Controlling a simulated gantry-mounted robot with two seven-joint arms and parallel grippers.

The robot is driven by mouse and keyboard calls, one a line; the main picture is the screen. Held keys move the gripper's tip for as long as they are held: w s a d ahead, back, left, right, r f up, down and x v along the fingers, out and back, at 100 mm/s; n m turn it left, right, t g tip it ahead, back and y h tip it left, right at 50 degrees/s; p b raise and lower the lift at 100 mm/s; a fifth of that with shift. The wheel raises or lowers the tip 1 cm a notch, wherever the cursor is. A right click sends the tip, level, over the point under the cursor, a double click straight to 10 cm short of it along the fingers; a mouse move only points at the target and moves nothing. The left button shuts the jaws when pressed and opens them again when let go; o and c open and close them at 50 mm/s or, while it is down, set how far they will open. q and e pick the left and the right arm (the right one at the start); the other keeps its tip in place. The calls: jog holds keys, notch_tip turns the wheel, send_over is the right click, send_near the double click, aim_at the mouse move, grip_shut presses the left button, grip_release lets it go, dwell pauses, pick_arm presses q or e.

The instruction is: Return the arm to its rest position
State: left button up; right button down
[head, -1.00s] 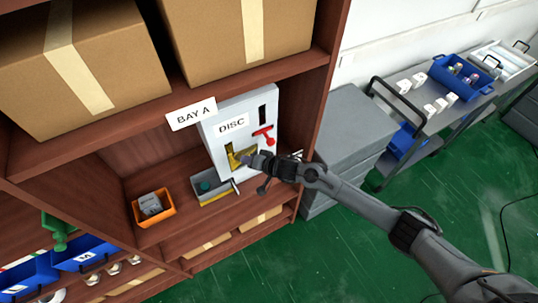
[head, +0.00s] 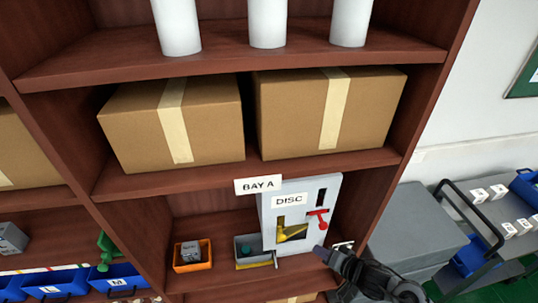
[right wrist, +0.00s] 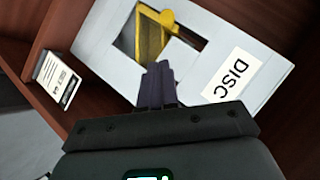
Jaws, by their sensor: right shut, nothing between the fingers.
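My right gripper (head: 322,252) is at the lower right of the disc machine in the head view. In the right wrist view its fingers (right wrist: 158,72) are together and empty, in front of the machine's panel. The grey disc machine (head: 270,228) stands on the shelf under the BAY A sign (head: 259,185). It has a DISC label, a yellow part (head: 292,233) in its opening and a red lever (head: 318,216). The yellow part also shows in the right wrist view (right wrist: 151,38). My left gripper is not in view.
An orange bin (head: 192,266) with a grey item and a grey tray (head: 240,249) with a teal disc stand left of the machine. Cardboard boxes (head: 205,130) fill the shelf above. A grey cabinet (head: 415,225) and a cart stand to the right.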

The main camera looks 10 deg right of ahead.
jog(key=s+a+f+m+g+p, duration=0.1)
jog(key=s+a+f+m+p, duration=0.2)
jog(key=s+a, duration=0.8)
jog(key=s+d+r+n+g+h+p, duration=0.1)
jog(key=s+d+r+n+g+h, duration=0.1)
jog(key=s+d+n, duration=0.3)
jog(key=s+d+r+n+g+h, duration=0.3)
jog(key=s+d+r+n, duration=0.2)
jog(key=s, duration=0.7)
jog(key=shift+d+g+p, duration=0.15)
jog(key=shift+g+p, duration=0.25)
jog(key=shift+s+r, duration=0.1)
